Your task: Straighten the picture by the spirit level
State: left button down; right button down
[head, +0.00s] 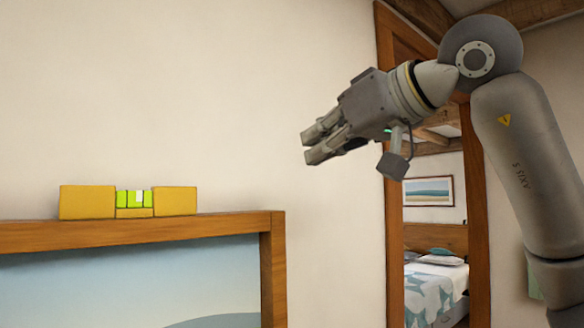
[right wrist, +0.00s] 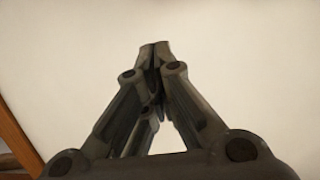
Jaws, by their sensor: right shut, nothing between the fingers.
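The picture (head: 130,285) hangs on the wall at the lower left of the head view, in a brown wooden frame (head: 272,270). Its top edge looks slightly higher at the right end; its lower part is out of view. A yellow spirit level (head: 88,202) lies on the top edge. Its green vial shows a pale bubble (head: 143,197) right of the vial's middle. My right gripper (head: 308,147) is up and to the right of the frame's top right corner, apart from it. It is shut and empty; its closed fingertips show in the right wrist view (right wrist: 155,48). My left gripper is out of view.
A tall wooden-framed opening or mirror (head: 478,215) stands at the right, with a bed (head: 440,280) and another picture (head: 428,191) seen in it. The wall (head: 180,90) above the level is bare. A wooden edge (right wrist: 15,140) shows at left in the wrist view.

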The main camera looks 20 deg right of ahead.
jog(key=p+x, duration=0.2)
jog(key=x, duration=0.8)
jog(key=shift+s+a, duration=0.1)
notch_tip(320, 180, down, 2)
jog(key=shift+s+f, duration=0.1)
jog(key=shift+f, duration=0.9)
jog(key=shift+s, duration=0.1)
